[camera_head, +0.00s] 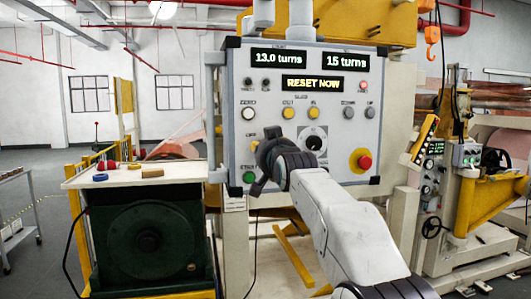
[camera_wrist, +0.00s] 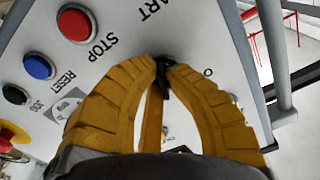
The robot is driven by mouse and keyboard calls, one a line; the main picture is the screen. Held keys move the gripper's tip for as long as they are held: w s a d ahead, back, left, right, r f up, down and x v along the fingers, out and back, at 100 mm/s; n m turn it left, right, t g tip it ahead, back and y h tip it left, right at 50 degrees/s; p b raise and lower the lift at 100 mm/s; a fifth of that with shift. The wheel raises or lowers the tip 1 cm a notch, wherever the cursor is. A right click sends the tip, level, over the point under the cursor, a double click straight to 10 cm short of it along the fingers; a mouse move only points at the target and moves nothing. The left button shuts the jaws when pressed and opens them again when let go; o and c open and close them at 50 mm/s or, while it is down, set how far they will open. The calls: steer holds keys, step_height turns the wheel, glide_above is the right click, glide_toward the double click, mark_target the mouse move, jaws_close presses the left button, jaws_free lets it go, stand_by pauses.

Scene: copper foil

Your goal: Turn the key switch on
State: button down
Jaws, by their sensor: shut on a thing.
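The key switch (camera_wrist: 163,72) shows in the wrist view as a small dark piece on the grey control panel (camera_wrist: 115,70). My gripper (camera_wrist: 165,66) has its two yellow ribbed fingers closed on it at the tips. A narrow yellow-brown strip shows between the fingers below the switch. An "O" mark is printed to the right of the fingertips; the exact angle of the key is hard to tell. In the head view my gripper (camera_head: 262,160) is at the lower left of the panel (camera_head: 232,120) and hides the switch.
Close by in the wrist view are a red STOP button (camera_wrist: 75,22), a blue RESET button (camera_wrist: 40,65) and a black JOG button (camera_wrist: 15,93). A red emergency button (camera_head: 364,161) and a black dial (camera_head: 314,143) sit to the right of my gripper in the head view.

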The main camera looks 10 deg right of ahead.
steer(key=shift+m, duration=1.1)
steer(key=c, duration=1.3)
jaws_free()
steer(key=s, duration=1.2)
steer(key=shift+f, duration=0.1)
